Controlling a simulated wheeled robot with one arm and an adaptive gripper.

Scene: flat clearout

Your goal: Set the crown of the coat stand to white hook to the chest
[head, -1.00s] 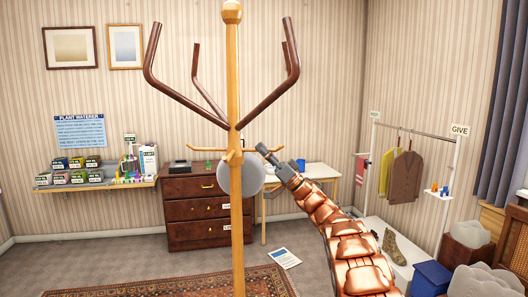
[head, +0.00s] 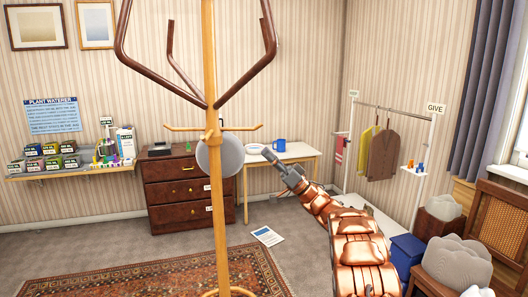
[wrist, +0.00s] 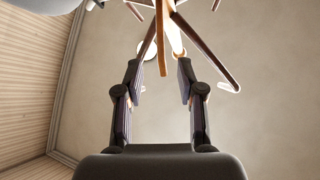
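The coat stand (head: 210,85) is upright in the head view, a wooden pole with several curved brown hooks at its crown (head: 212,105) and straight wooden pegs below. One peg points left and one right. A round grey thing (head: 220,156) is at the pole below the pegs. I see no white hook. The chest (head: 187,190), brown with drawers, stands behind the stand. My gripper (head: 268,154) is right of the pole, below the right peg, apart from it in the picture. In the wrist view my gripper (wrist: 160,70) is open and empty, with the stand's crown (wrist: 168,20) above.
A desk (head: 290,152) with a blue mug (head: 279,145) stands right of the chest. A clothes rail (head: 395,112) is at the right, with a blue bin (head: 407,250) nearby. A patterned rug (head: 150,275) covers the front floor.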

